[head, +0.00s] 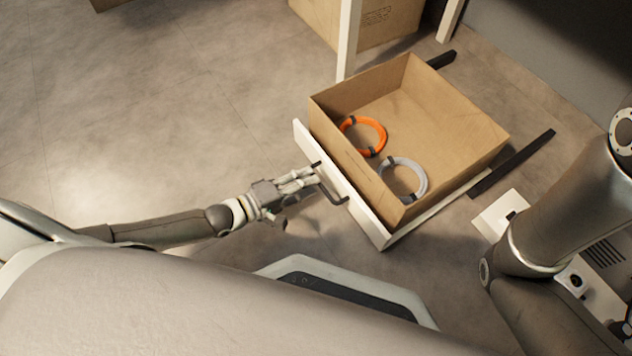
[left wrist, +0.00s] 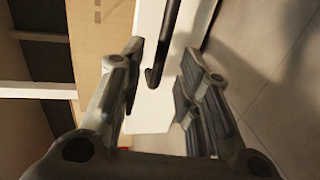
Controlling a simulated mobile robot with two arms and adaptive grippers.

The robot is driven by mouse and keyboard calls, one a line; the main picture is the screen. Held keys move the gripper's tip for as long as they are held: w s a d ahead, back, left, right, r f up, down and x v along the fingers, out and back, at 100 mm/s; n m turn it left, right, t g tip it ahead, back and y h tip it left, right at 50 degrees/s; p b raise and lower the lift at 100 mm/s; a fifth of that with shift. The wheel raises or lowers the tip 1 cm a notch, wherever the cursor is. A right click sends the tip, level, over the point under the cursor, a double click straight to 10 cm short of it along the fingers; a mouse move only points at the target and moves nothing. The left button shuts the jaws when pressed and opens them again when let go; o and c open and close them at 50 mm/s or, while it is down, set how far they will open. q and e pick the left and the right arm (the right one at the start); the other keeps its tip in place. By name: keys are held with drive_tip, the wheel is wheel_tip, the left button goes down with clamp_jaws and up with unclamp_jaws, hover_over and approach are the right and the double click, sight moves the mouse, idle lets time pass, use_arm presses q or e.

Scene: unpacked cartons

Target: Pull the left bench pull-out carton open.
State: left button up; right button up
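The pull-out carton (head: 440,100) is a brown open-topped box on a white sliding frame with a white front panel (head: 345,190). It stands out from the bench, with dark rails showing behind it. A dark bar handle (head: 334,195) is on the front panel. My left gripper (head: 312,178) is at this handle. In the left wrist view its fingers (left wrist: 160,92) are apart, and the handle (left wrist: 160,48) shows between them, with gaps visible on both sides. My right gripper is out of view; only my right arm shows.
An orange ring (head: 366,137) and a grey-white ring (head: 408,178) lie in the carton. A white bench leg (head: 348,40) and another carton (head: 391,24) stand behind it.

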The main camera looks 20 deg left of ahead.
use_arm(q)
drive_tip(key=shift+b+x, duration=0.7)
drive_tip(key=shift+x, duration=1.1)
drive_tip(key=shift+r, duration=0.1)
clamp_jaws()
